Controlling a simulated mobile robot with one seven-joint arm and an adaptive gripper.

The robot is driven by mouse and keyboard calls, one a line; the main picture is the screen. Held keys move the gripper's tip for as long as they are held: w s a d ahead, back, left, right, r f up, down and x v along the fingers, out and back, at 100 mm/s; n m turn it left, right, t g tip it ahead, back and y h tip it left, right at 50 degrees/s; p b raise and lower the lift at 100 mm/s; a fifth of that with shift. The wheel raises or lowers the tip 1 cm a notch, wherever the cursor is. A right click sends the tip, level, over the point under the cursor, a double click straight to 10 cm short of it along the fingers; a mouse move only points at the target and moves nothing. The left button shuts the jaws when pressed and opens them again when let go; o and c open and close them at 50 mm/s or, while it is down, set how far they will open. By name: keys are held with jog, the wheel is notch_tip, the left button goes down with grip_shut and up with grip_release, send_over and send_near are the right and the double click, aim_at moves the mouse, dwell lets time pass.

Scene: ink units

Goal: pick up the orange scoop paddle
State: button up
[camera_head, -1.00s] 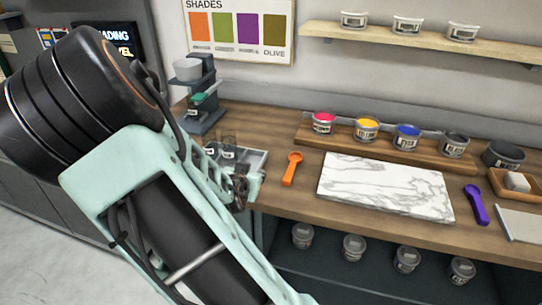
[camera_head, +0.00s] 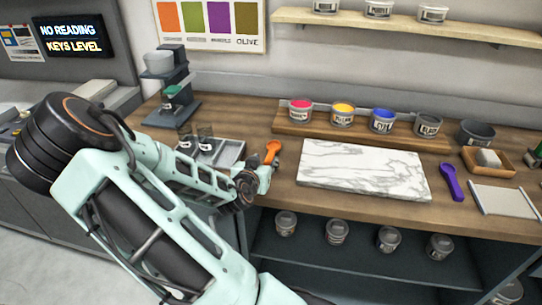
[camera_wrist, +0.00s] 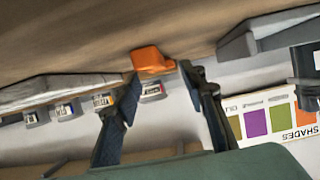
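The orange scoop paddle (camera_head: 272,149) lies on the wooden counter (camera_head: 283,200), left of the marble slab; my gripper hides its near part in the head view. My gripper (camera_head: 263,175) is at the near end of the paddle, over the counter's front edge. In the wrist view, which is upside down, my gripper (camera_wrist: 160,77) has its two dark fingers apart. The orange paddle (camera_wrist: 150,60) shows between and just beyond the fingertips. Nothing is held; I cannot tell whether a finger touches the paddle.
The white marble slab (camera_head: 365,169) is right of the paddle. A grey tray (camera_head: 229,153) with small clear containers is close on the left. A wooden board (camera_head: 318,135) carries several paint cans behind. A purple scoop (camera_head: 451,182) lies farther right. More cans stand on the shelf below.

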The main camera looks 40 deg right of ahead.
aim_at(270, 156)
jog(key=x, duration=0.4)
jog(key=shift+d, duration=0.35)
grip_shut()
